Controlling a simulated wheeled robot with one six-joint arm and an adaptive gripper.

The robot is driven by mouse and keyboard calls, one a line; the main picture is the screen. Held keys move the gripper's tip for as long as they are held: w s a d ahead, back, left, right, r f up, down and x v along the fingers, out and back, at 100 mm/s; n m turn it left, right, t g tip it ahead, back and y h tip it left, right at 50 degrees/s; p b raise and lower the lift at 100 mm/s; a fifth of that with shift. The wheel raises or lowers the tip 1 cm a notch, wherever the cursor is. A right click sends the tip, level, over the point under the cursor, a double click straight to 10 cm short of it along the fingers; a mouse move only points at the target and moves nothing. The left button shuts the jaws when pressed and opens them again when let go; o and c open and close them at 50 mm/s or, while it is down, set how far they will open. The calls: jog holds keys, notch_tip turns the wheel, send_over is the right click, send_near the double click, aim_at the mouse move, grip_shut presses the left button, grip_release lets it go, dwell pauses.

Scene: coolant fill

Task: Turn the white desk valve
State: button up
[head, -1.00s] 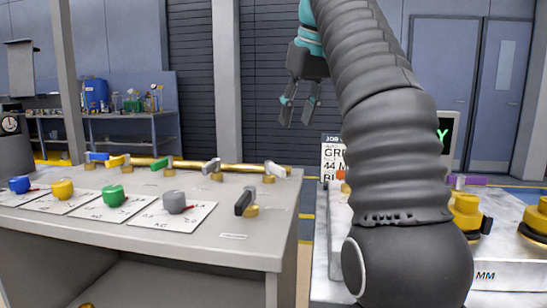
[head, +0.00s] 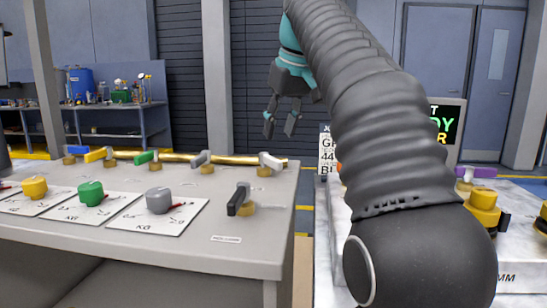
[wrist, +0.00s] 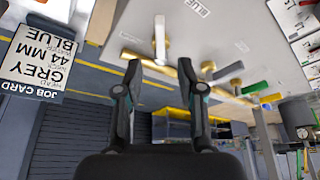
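The white desk valve (head: 270,161) is a white lever on a brass body, at the right end of the brass pipe along the desk's back edge. It also shows in the wrist view as a white handle (wrist: 159,38), just beyond my fingertips in the picture. My gripper (head: 280,123) hangs above and behind the desk's right end, fingers apart and empty. In the wrist view the fingers (wrist: 159,69) stand either side of the white handle's line, with no visible contact.
Grey (head: 202,159), green (head: 147,157), orange (head: 97,155) and blue (head: 78,151) valves line the pipe. A black lever (head: 239,199) stands nearer on the desk (head: 272,215). Several coloured knobs sit on white plates. A job card (head: 326,150) stands to the right.

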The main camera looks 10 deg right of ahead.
aim_at(273, 158)
jog(key=b+x, duration=0.2)
jog(key=x, duration=0.5)
jog(key=shift+f, duration=0.1)
grip_shut()
